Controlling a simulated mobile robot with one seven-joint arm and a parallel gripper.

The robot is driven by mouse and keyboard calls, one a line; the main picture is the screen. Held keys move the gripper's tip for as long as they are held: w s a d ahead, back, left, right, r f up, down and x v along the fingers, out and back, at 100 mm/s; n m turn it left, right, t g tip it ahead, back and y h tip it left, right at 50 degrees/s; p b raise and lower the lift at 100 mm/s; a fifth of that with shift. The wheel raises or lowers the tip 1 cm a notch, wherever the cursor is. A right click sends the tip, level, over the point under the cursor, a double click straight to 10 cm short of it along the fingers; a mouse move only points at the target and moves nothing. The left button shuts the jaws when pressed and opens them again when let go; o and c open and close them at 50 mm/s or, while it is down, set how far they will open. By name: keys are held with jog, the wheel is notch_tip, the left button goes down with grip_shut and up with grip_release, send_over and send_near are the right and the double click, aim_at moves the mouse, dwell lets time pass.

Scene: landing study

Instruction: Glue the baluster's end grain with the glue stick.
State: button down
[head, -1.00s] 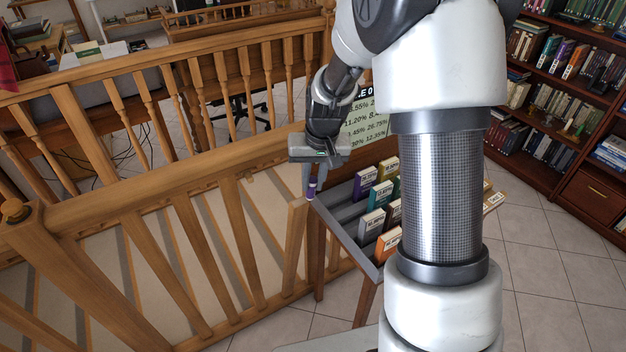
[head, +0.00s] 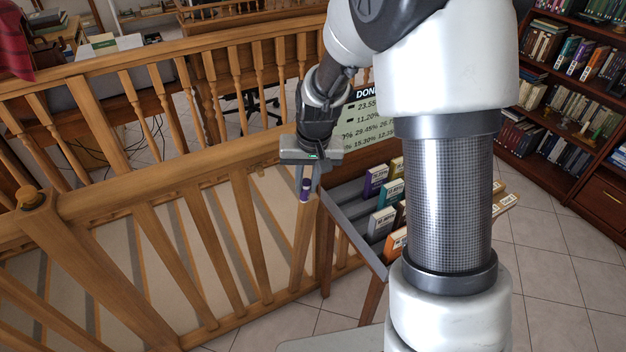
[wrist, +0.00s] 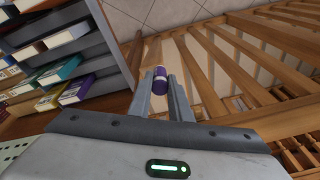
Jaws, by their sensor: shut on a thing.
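A purple glue stick (head: 305,190) with a pale band is held upright under my gripper (head: 308,177). In the wrist view the glue stick (wrist: 160,84) sits between the two fingertips. A leaning wooden baluster (head: 301,240) stands in the lower railing, just left of the table. Its upper end shows directly below and behind the glue stick in the head view. The stick hides part of that end, and I cannot tell whether the two touch. No glue on the end grain can be made out.
The wooden handrail (head: 150,190) runs just left of my gripper. A grey-topped table (head: 345,215) with several upright books is close on its right. A board with percentages (head: 372,125) stands behind. Tiled floor (head: 545,280) is clear at the right.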

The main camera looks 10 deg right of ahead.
jog(key=d, duration=0.2)
jog(key=w+d, duration=0.1)
jog(key=d, duration=0.1)
jog(key=shift+w+d+f+b, duration=0.15)
jog(key=shift+w+d+b, duration=0.05)
jog(key=shift+d+b, duration=0.15)
dwell(0.7)
jog(key=p+v, duration=0.4)
jog(key=v, duration=0.3)
dwell(0.4)
jog(key=shift+s+a, duration=0.1)
jog(key=shift+a, duration=0.05)
